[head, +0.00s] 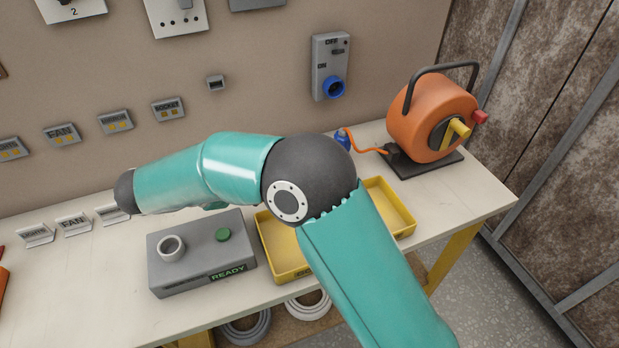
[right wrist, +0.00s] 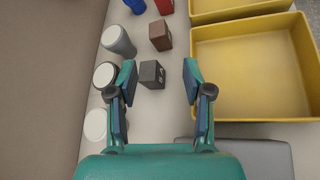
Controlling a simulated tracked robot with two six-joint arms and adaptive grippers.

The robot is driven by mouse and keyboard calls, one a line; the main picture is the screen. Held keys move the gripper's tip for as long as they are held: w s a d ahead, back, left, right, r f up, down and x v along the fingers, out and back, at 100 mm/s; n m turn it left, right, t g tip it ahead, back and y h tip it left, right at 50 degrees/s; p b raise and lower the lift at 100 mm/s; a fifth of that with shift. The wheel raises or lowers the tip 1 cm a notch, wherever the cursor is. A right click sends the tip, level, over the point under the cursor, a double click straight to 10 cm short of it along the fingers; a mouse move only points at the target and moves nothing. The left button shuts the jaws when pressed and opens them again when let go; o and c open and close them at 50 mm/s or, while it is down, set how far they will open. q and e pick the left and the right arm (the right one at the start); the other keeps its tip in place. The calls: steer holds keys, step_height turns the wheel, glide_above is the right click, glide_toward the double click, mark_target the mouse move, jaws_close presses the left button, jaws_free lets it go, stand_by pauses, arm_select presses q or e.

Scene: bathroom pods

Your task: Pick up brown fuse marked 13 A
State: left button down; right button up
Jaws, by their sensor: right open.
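In the right wrist view a small brown block (right wrist: 160,35) stands on the bench, beyond my fingertips. It is probably the brown fuse, but I cannot read a marking on it. My right gripper (right wrist: 159,73) is open, with nothing held. A dark grey or black block (right wrist: 152,75) with a faint marking shows between its fingertips, closer to the left finger; I cannot tell whether they touch. In the head view my right arm crosses the middle and hides the blocks. My left gripper is not in view.
In the right wrist view, a red block (right wrist: 165,6) and several cylinders, one grey (right wrist: 118,42), stand near the blocks. A yellow tray (right wrist: 196,75) is at the right. The head view shows a grey READY box (head: 200,265) and an orange cable reel (head: 425,110).

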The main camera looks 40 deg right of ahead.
steer(key=p+x, duration=0.1)
steer(key=x, duration=1.1)
steer(key=shift+w+d+f, duration=0.1)
steer(key=shift+d+f, duration=0.05)
steer(key=shift+d, duration=0.15)
steer(key=c, duration=0.8)
